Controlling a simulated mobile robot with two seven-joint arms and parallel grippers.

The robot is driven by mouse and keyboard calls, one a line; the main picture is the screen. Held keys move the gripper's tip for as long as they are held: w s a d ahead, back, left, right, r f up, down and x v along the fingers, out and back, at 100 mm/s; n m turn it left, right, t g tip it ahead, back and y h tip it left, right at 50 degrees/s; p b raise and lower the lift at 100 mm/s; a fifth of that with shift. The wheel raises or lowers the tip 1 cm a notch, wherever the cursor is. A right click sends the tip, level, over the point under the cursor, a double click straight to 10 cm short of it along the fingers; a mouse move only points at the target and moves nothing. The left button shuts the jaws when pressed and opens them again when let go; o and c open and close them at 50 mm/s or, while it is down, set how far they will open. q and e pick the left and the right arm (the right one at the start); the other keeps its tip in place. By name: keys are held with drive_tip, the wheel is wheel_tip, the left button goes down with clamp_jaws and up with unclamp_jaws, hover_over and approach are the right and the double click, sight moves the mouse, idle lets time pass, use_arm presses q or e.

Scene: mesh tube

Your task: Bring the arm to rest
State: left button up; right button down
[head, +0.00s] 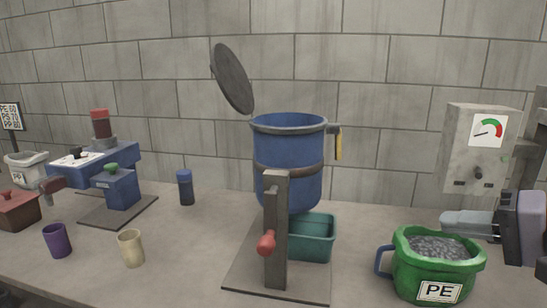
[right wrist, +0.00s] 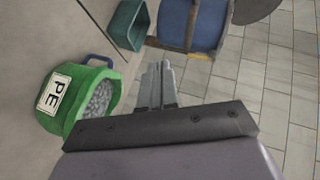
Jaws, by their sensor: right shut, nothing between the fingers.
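My right gripper (head: 446,218) comes in from the right edge, above and behind the green tub labelled PE (head: 437,289). Its fingers are together with nothing between them and point left. In the right wrist view the closed fingers (right wrist: 160,70) point up the picture, and the green tub (right wrist: 55,110) with grey granules lies to their left, apart from them. My left gripper is not in view.
A blue drum (head: 288,185) with its lid (head: 233,78) raised stands mid-table on a stand with a red-handled lever (head: 266,243). A teal bin (head: 320,237) sits below it. A grey gauge box (head: 478,150) is behind my gripper. Cups (head: 131,248) stand at left.

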drive_tip(key=s+a+f+n+g+h, duration=0.1)
drive_tip(key=f, duration=0.5)
drive_tip(key=s+a+f+n+g+h, duration=0.1)
drive_tip(key=f, duration=0.6)
drive_tip(key=s+a+f+n+g+h, duration=0.1)
drive_tip(key=s+a+f, duration=0.1)
drive_tip(key=f, duration=0.5)
drive_tip(key=shift+n+h, duration=0.4)
drive_tip(key=s+a+f+n+g+h, duration=0.3)
drive_tip(key=s+f+n+g+h, duration=0.15)
drive_tip(key=s+f, duration=1.05)
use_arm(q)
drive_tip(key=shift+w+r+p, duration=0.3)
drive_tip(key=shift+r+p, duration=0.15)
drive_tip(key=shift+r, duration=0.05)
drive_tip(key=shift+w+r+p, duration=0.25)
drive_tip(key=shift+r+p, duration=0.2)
use_arm(e)
drive_tip(key=w+a+f+n+t+y, duration=0.1)
drive_tip(key=w+a+f+t, duration=0.1)
drive_tip(key=w+f+t, duration=0.2)
drive_tip(key=shift+a+f+t, duration=0.25)
drive_tip(key=shift+f+t, duration=0.45)
drive_tip(key=shift+t, duration=0.75)
drive_tip(key=shift+y, duration=0.25)
